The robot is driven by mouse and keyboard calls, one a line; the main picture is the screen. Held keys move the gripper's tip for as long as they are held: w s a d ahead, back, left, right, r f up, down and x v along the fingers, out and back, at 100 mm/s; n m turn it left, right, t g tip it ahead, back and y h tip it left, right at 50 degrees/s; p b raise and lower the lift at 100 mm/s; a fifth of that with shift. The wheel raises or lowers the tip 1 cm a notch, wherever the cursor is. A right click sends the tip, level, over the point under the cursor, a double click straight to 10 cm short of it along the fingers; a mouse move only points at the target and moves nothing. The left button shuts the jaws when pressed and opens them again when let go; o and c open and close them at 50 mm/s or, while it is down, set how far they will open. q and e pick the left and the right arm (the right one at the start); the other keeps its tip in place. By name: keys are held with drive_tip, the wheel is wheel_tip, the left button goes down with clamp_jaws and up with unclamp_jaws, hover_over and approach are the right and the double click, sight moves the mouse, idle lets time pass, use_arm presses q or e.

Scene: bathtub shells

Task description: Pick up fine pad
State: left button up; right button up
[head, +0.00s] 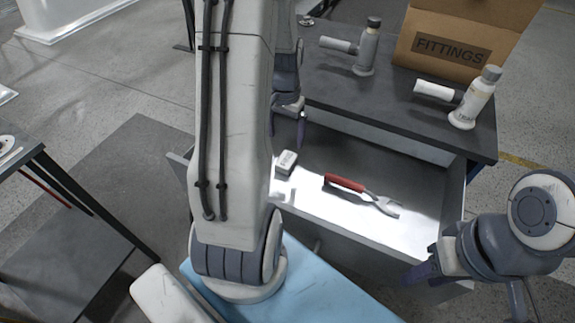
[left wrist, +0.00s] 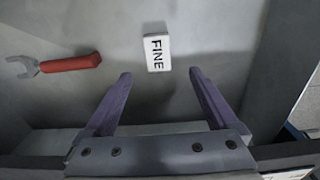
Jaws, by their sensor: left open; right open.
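The fine pad (head: 286,162) is a small white block lying in the open drawer, near its left side. In the left wrist view the pad (left wrist: 157,53) shows its FINE label, beyond and roughly between my left fingertips. My left gripper (head: 287,128) is open and empty over the drawer, and its two purple fingers (left wrist: 160,76) stand apart with the pad not between them. My right gripper (head: 432,276) is near the drawer's right front corner, away from the pad, partly hidden by its own wrist.
A red-handled wrench (head: 345,183) lies in the drawer (head: 420,190) to the right of the pad. The drawer walls surround the pad.

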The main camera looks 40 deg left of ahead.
use_arm(q)
hover_over(287, 159)
drive_tip(key=f, duration=0.4)
drive_tip(key=shift+a+f+b, duration=0.3)
drive_tip(key=shift+f, duration=0.1)
drive_tip(key=shift+s+d+f+b, duration=0.1)
drive_tip(key=shift+d+f+b, duration=0.1)
drive_tip(key=shift+f, duration=1.15)
drive_tip(key=shift+d+f+b, duration=0.1)
drive_tip(key=shift+f+b, duration=0.1)
drive_tip(key=shift+f, duration=1.15)
drive_tip(key=c, duration=1.4)
drive_tip(key=shift+c, duration=0.3)
drive_tip(key=shift+r, duration=0.1)
wheel_tip(287, 159, up, 4)
drive_tip(key=shift+r+p, duration=0.1)
drive_tip(key=shift+p, duration=0.3)
drive_tip(key=d+r, duration=0.6)
drive_tip(key=d, duration=0.5)
drive_tip(key=shift+w+d+r+p, duration=0.3)
drive_tip(key=shift+d+r+p, duration=0.05)
drive_tip(key=shift+p, duration=0.1)
